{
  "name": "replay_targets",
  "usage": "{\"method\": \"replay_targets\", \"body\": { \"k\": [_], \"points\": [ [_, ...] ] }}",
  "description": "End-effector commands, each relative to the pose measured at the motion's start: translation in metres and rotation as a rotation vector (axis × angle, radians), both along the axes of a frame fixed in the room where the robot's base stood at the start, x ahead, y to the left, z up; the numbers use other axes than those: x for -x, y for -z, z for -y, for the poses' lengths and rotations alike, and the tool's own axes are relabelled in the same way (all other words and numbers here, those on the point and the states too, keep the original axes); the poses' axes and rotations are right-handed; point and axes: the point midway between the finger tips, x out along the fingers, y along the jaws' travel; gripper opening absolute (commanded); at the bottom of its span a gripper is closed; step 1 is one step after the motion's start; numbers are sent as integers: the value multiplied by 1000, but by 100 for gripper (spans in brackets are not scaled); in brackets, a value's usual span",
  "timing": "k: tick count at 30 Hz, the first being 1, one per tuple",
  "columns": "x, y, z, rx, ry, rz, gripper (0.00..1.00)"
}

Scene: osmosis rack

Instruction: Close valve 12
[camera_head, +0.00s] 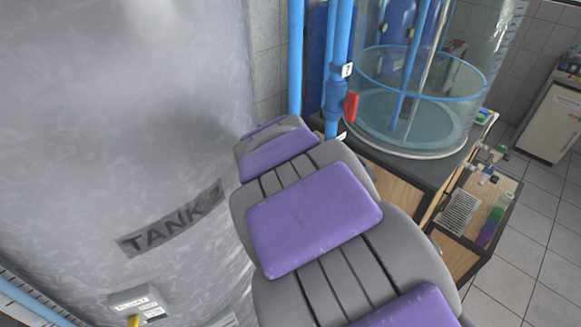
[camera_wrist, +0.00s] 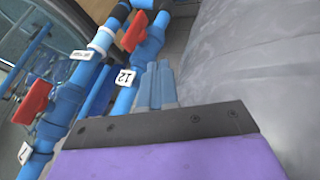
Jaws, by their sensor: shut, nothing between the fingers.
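In the wrist view, valve 12 shows as a red handle (camera_wrist: 134,31) on a blue pipe, with a white tag reading 12 (camera_wrist: 125,77) below it. The handle lies roughly along the line of the pipe. My gripper (camera_wrist: 158,68) has its blue-grey fingers together and empty. In the picture, its tips are just right of the tag and below the handle, and no contact with the handle shows. In the head view my arm hides the gripper, and I cannot make out valve 12.
A second red valve handle (camera_wrist: 33,102), tagged 7 (camera_wrist: 24,153), is at left. It also shows in the head view (camera_head: 351,107), beside a clear cylindrical tank (camera_head: 410,135). The large grey tank (camera_head: 110,130) stands close along my arm. Open floor (camera_head: 530,245) is at right.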

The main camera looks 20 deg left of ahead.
Motion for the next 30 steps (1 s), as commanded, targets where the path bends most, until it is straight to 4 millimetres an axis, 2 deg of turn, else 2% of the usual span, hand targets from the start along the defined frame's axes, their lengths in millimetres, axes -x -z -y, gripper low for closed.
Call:
{"method": "replay_targets", "body": {
  "k": [14,21,30],
  "points": [
    [-50,73,-17,5,3,-4,0],
    [-78,66,0,-3,4,0,0],
    [-85,66,0,0,3,1,0]
  ]
}}
